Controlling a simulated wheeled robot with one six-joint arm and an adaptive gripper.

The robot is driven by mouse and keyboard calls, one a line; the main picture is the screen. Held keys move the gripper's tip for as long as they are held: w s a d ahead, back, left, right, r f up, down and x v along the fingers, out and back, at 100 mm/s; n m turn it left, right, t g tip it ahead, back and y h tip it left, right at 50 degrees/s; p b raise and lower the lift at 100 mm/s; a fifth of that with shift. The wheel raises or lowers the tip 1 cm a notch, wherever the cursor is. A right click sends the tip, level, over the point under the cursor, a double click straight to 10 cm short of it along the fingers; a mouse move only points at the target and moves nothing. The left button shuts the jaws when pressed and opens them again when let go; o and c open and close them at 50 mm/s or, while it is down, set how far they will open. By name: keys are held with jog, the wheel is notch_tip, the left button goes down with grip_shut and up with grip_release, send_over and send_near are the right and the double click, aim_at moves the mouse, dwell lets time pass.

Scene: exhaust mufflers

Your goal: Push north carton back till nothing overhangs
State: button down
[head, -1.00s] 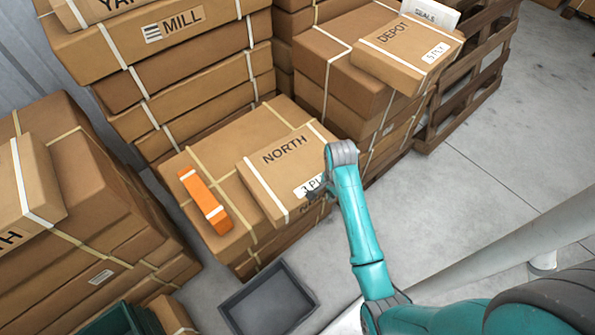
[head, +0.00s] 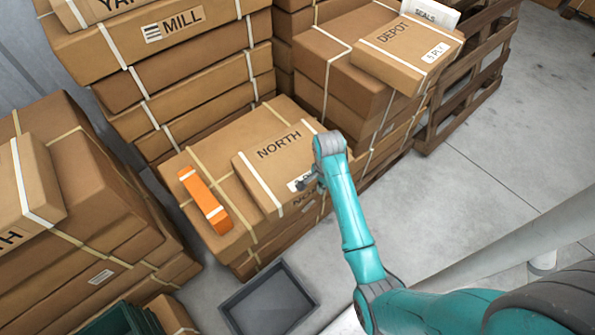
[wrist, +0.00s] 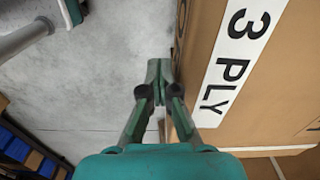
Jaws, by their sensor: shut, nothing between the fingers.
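The north carton (head: 262,172) is a flat brown box with a white strap. It lies on top of the middle stack (head: 232,138), near that stack's front right edge. Whether any of it still overhangs is hard to tell, as my arm hides the front right corner. My gripper (head: 308,182) is shut and empty at the carton's front side, by its "3 PLY" label. In the wrist view the closed fingertips (wrist: 158,68) are beside the carton's labelled face (wrist: 255,100); contact is not clear.
An orange bar with white bands (head: 205,198) lies left of the north carton on the same stack. The depot carton (head: 405,50) sits on the stack behind right. A grey tray (head: 268,300) is on the floor in front.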

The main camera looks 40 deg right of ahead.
aim_at(302, 167)
jog(key=shift+w+a, duration=0.2)
jog(key=shift+w, duration=2.1)
jog(key=shift+w+a, duration=0.15)
jog(key=shift+w, duration=2.2)
jog(key=shift+w+a, duration=0.2)
jog(key=shift+w, duration=2.1)
jog(key=shift+s+d+r, duration=0.1)
jog(key=shift+s+r, duration=0.2)
jog(key=shift+s, duration=0.4)
jog(key=shift+s+r, duration=0.35)
jog(key=shift+s, duration=0.3)
jog(key=shift+s+d+r, duration=0.1)
jog(key=shift+s+r, duration=0.2)
jog(key=shift+s, duration=0.4)
jog(key=shift+r, duration=4.05)
